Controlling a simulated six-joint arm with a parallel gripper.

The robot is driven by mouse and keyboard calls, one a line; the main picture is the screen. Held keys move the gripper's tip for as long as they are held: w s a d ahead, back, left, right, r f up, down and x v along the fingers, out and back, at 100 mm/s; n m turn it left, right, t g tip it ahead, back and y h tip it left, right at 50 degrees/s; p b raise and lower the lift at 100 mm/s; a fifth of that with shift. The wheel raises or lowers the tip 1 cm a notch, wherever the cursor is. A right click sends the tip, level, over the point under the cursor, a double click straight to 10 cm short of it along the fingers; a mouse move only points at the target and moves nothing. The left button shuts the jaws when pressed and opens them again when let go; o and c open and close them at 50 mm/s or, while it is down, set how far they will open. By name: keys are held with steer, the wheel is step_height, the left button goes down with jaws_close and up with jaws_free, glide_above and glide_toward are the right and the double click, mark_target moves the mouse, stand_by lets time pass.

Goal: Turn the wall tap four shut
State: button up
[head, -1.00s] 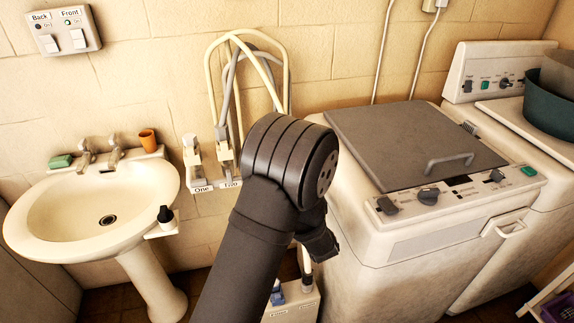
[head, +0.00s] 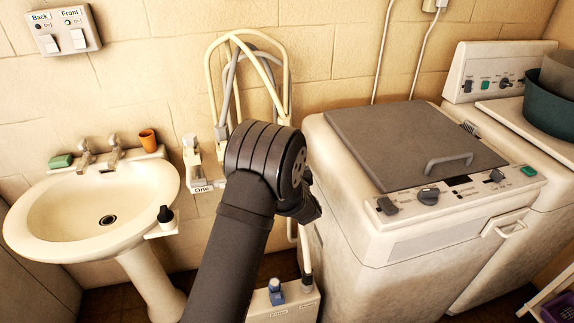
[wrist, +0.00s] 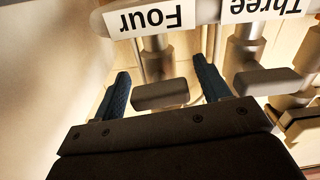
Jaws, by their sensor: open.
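Wall tap four shows in the wrist view, with its grey bar-shaped handle (wrist: 160,94) under a stem and an upside-down "Four" label (wrist: 151,18). My gripper (wrist: 163,72) is open, with one blue finger on each side of this handle. Gaps show between the handle and both fingers, and nothing is gripped. In the head view my arm hides tap four and most of my gripper. Whether the tap is on or off cannot be told.
Tap three's handle (wrist: 267,82) is close to the right finger, under its "Three" label (wrist: 262,8). The washing machine (head: 365,240) stands close on the right.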

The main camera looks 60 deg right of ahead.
steer(key=c, duration=1)
steer(key=shift+m, duration=0.7)
steer(key=shift+o, duration=0.2)
steer(key=o, duration=1)
steer(key=shift+c, duration=0.2)
steer(key=shift+s+a, duration=0.1)
steer(key=v, duration=1.7)
steer(key=shift+r, duration=0.1)
